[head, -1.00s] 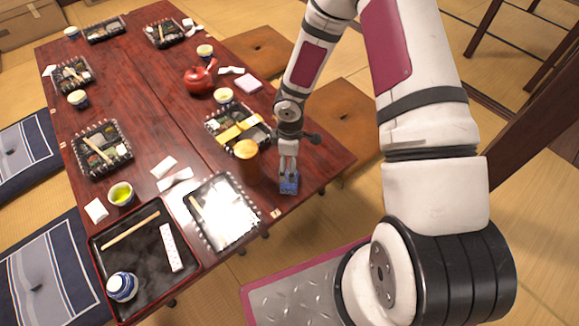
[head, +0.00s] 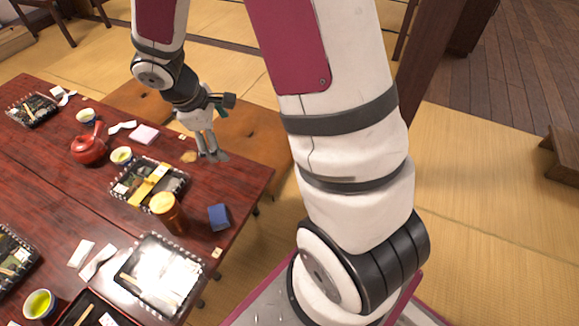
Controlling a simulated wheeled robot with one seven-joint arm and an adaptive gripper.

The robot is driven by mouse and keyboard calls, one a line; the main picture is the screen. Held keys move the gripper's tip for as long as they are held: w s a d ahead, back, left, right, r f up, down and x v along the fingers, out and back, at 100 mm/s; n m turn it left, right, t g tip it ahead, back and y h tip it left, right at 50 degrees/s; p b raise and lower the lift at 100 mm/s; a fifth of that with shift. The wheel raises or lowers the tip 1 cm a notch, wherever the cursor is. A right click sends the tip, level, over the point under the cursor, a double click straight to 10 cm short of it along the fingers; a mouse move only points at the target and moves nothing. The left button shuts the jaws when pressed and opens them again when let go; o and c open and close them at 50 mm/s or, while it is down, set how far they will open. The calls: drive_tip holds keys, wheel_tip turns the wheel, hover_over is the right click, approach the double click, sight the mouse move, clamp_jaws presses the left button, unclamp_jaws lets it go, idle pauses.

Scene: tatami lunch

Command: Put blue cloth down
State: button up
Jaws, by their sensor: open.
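The blue cloth (head: 219,217), a small folded block, lies flat on the red-brown table (head: 236,187) near its right edge. It is just right of an amber cup (head: 167,211). My gripper (head: 214,158) is open and empty. In the picture it is above the cloth and apart from it, over the table's far right edge. Nothing hides the cloth.
A bento tray (head: 150,183) and a shiny, glaring tray (head: 160,272) flank the amber cup. Brown cushions (head: 262,143) lie beyond the table's right edge.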

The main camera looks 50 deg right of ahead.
drive_tip(key=s+r+m, duration=0.5)
drive_tip(key=s+r, duration=0.7)
drive_tip(key=r, duration=0.2)
drive_tip(key=s+a+r+m+y, duration=0.1)
drive_tip(key=s+a+r+y, duration=0.1)
drive_tip(key=s, duration=0.6)
drive_tip(key=s+a+r+m+y, duration=0.1)
drive_tip(key=s+a+r+m, duration=0.1)
drive_tip(key=s+a, duration=0.3)
drive_tip(key=s+r, duration=0.1)
drive_tip(key=s, duration=0.3)
drive_tip(key=shift+s+a+y, duration=0.25)
drive_tip(key=shift+a+y, duration=0.05)
drive_tip(key=shift+y, duration=0.1)
drive_tip(key=shift+r, duration=0.1)
wheel_tip(320, 180, up, 27)
drive_tip(key=t+p, duration=0.3)
drive_tip(key=p, duration=2.1)
drive_tip(key=shift+d+f+t+p, duration=0.2)
drive_tip(key=shift+d+t+p, duration=0.05)
drive_tip(key=shift+t+p, duration=0.15)
